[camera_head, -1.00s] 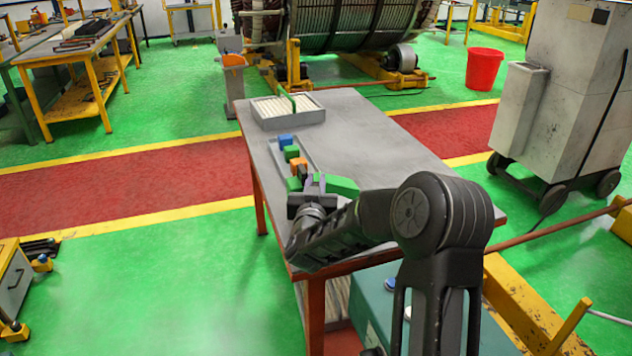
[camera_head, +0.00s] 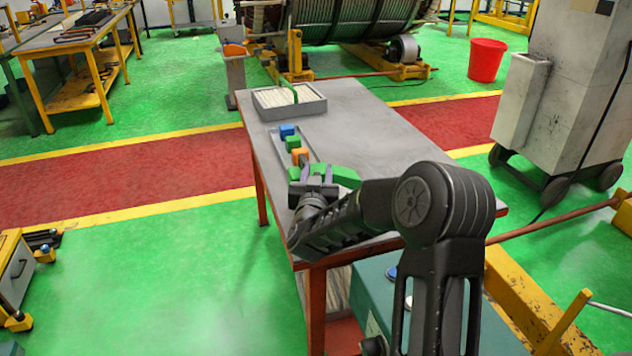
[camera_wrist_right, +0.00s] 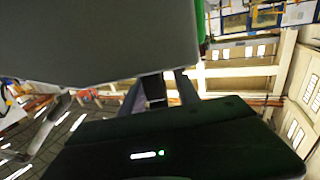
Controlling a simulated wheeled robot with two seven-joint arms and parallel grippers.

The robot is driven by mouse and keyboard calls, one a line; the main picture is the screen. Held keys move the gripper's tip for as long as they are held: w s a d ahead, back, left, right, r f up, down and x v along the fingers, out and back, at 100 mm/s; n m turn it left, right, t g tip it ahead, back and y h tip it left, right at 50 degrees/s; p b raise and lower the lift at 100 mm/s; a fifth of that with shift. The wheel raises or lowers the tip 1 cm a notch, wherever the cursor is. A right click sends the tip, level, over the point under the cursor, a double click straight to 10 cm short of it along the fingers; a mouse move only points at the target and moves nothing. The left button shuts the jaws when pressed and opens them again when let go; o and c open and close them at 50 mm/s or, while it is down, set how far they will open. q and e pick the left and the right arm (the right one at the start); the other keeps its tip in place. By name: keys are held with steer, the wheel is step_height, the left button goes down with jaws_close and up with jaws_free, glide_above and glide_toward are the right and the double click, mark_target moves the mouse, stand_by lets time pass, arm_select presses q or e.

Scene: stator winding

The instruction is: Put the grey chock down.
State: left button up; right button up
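My right gripper (camera_head: 317,170) is low over the near left part of the table, with its two dark fingers apart. Its fingers also show in the right wrist view (camera_wrist_right: 160,88). A large grey surface fills the top left of that view beyond the fingertips; I cannot tell if it is the grey chock or the tabletop. In the head view no grey chock stands out clearly; the gripper may hide it. A green block (camera_head: 345,177) is just right of the fingers. My left gripper is not in view.
A narrow grey tray with blue (camera_head: 287,131), green (camera_head: 293,142) and orange (camera_head: 299,155) blocks lies beyond the gripper. A shallow grey box (camera_head: 290,110) stands at the table's far end. The tabletop (camera_head: 370,130) to the right is clear.

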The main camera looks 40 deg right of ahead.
steer(key=shift+s+a, duration=0.25)
steer(key=b+v, duration=0.2)
steer(key=v, duration=0.9)
steer(key=shift+s, duration=0.15)
steer(key=a+f+n+g+y, duration=0.2)
steer(key=a+f+y, duration=0.3)
steer(key=a+f, duration=0.45)
steer(key=a+f+n+g+y, duration=0.1)
steer(key=a+f+y, duration=0.55)
steer(key=f, duration=0.55)
steer(key=s+a+f+n+g+y, duration=0.1)
steer(key=s+a+f+g, duration=0.2)
steer(key=s+a+f, duration=0.2)
steer(key=s+a+f+n+g+y, duration=0.1)
steer(key=s+a+f, duration=0.5)
steer(key=s, duration=0.6)
steer(key=s+a+f+n+g+y, duration=0.1)
steer(key=s+a+f+g+y, duration=0.1)
steer(key=s+a+f+g, duration=0.3)
steer(key=s+f+g, duration=0.1)
steer(key=s+f, duration=0.3)
steer(key=shift+a+f, duration=0.2)
steer(key=shift+f, duration=0.2)
